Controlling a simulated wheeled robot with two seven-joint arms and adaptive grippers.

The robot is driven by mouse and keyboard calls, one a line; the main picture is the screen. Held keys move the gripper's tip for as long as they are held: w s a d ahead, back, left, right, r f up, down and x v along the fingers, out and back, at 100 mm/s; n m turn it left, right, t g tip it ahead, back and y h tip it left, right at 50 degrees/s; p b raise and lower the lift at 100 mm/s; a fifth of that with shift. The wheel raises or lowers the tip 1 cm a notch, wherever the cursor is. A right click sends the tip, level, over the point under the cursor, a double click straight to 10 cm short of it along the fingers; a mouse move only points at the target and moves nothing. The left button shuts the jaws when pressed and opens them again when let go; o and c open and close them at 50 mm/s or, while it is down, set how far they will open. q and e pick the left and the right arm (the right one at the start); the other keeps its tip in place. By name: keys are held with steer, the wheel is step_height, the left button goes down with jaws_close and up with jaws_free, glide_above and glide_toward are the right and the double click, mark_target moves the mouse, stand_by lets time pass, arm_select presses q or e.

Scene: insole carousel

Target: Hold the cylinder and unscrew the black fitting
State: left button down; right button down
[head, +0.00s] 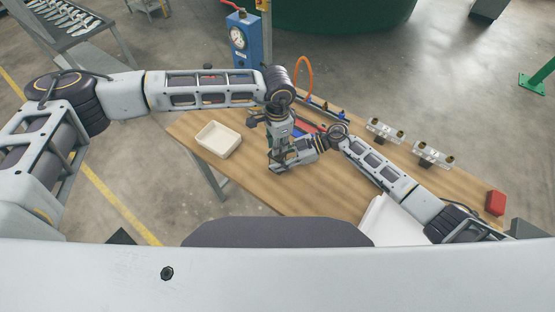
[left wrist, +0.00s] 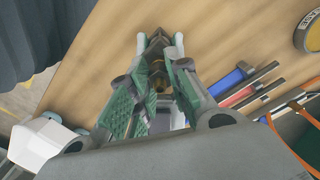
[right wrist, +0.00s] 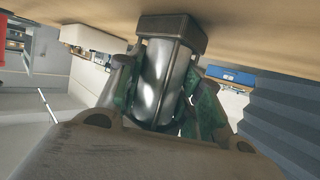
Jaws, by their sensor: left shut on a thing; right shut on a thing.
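In the right wrist view, a shiny silver cylinder (right wrist: 160,80) with a dark square end block (right wrist: 172,30) lies between the green-padded fingers of my right gripper (right wrist: 158,95). My right gripper is shut on the cylinder, the end block close to the wooden tabletop. My left gripper (left wrist: 157,60) points down from above and is shut on a small dark, brass-toned piece (left wrist: 159,85), seemingly the black fitting; the fingers hide most of it. In the head view both grippers meet over the table, and the held parts are largely hidden there.
A cream tray (head: 218,139) stands left on the wooden table (head: 330,195). Red and blue tools lie behind the grippers. Two silver blocks with brass fittings (head: 385,131) (head: 433,155) are at right, and a red block (head: 495,202) at the right end. A blue gauge unit (head: 243,42) stands behind.

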arm_select(q)
steer(key=shift+n, duration=2.8)
steer(key=shift+n, duration=3)
steer(key=shift+n, duration=3)
